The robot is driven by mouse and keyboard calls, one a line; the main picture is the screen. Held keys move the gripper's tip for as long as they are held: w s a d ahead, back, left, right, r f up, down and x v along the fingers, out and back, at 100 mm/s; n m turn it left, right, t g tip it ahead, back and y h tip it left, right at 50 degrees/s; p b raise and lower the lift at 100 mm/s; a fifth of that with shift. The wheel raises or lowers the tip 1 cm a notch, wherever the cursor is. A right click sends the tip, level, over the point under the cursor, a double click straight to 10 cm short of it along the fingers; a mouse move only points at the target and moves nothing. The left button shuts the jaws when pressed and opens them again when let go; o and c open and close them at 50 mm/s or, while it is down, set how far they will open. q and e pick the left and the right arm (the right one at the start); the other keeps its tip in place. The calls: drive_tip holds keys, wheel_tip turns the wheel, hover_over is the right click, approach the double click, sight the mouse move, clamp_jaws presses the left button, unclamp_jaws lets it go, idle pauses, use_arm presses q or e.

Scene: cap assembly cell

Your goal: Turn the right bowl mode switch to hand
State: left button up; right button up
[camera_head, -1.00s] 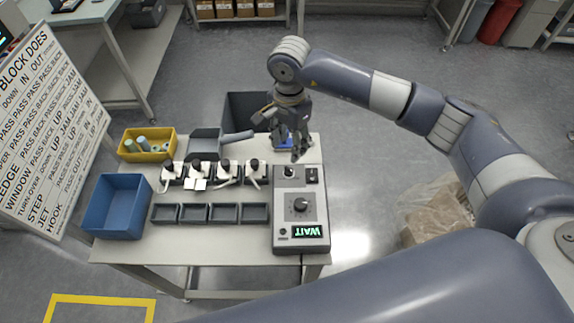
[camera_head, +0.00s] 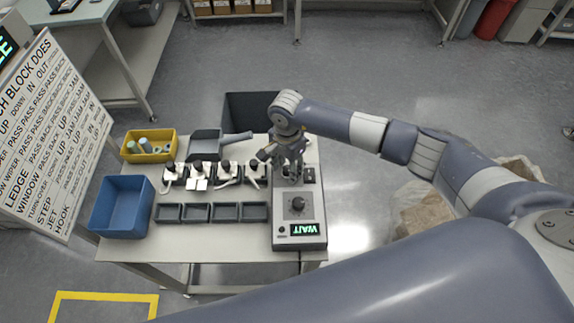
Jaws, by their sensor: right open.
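A grey control box (camera_head: 312,215) stands at the right end of the table, with a large black knob (camera_head: 298,204) in its middle and a lit green "WAIT" display (camera_head: 305,229) at its near edge. A small dark switch (camera_head: 308,176) sits at its far right corner. My right gripper (camera_head: 290,174) is open, pointing down over the far end of the box. Its fingers cover the small switch at the far left of the panel, and I cannot tell whether they touch it. I cannot read which switch is the bowl mode switch. My left gripper is not in view.
Several black-and-white fixtures (camera_head: 199,175) stand left of the box, with several dark trays (camera_head: 212,212) before them. A blue bin (camera_head: 121,207), a yellow bin (camera_head: 149,146) and a grey scoop (camera_head: 206,145) are on the table. A dark crate (camera_head: 252,110) stands behind.

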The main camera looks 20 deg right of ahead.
clamp_jaws()
drive_tip(key=m+b, duration=0.3)
drive_tip(key=shift+f, duration=0.15)
drive_tip(key=m+b, duration=0.4)
drive_tip(key=m, duration=0.1)
drive_tip(key=shift+m, duration=0.4)
drive_tip(key=m+b, duration=0.3)
drive_tip(key=m, duration=0.2)
drive_tip(key=shift+r+m+b, duration=0.2)
drive_tip(key=shift+m+b, duration=0.75)
drive_tip(key=shift+m, duration=1.05)
